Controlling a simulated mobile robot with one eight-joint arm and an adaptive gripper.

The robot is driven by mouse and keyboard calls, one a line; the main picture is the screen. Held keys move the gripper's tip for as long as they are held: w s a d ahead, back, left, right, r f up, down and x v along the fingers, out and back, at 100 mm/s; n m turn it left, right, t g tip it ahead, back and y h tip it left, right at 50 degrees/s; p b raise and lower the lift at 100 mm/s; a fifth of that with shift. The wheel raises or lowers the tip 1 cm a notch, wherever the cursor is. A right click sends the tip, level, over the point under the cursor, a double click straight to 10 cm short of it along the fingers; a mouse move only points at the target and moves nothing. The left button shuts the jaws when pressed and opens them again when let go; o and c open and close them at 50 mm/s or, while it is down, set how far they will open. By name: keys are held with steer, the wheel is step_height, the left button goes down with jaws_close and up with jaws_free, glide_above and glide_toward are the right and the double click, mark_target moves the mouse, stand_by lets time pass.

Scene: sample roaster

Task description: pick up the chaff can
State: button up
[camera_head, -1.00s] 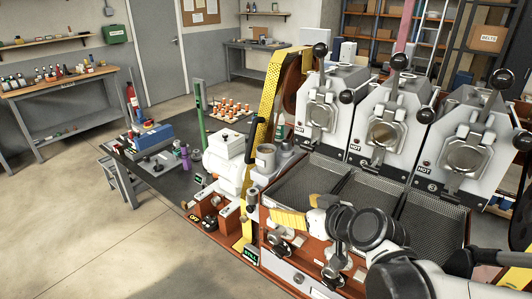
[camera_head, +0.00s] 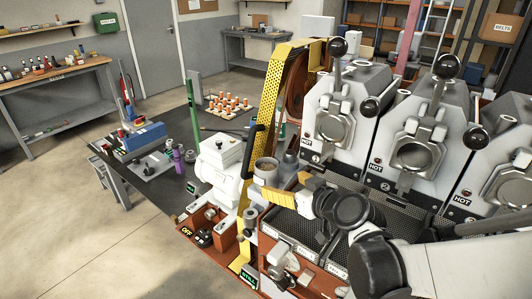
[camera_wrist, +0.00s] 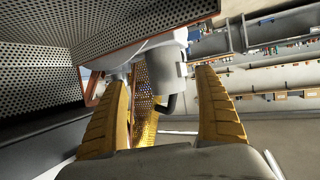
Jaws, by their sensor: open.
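The chaff can appears to be the grey round can (camera_head: 266,172) beside the white machine, near the left end of the mesh trays. In the wrist view a grey cylinder (camera_wrist: 168,72), likely the same can, shows between and beyond my fingertips, with a dark curved handle by it. My gripper (camera_head: 285,188) has yellow ribbed fingers and is just on the near side of the can. In the wrist view my gripper (camera_wrist: 160,78) is open with nothing clasped. I cannot tell how far the can is from the fingertips.
The white machine (camera_head: 219,168) stands close left of the can. A yellow perforated guard (camera_head: 270,105) rises behind it. Mesh trays (camera_head: 322,227) lie under my arm, with roasters marked HOT (camera_head: 340,112) behind. A mesh wall (camera_wrist: 120,20) is close in the wrist view.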

mark_target(274, 181)
steer(key=x, duration=0.3)
steer(key=shift+s+a+f+b, duration=0.1)
steer(key=shift+a+b, duration=0.1)
steer(key=shift+b, duration=0.15)
steer(key=x, duration=0.1)
steer(key=b+x, duration=0.1)
steer(key=x, duration=0.3)
steer(key=shift+a+r+b, duration=0.3)
steer(key=shift+a+b, duration=0.1)
steer(key=shift+r, duration=0.1)
steer(key=c, duration=1.4)
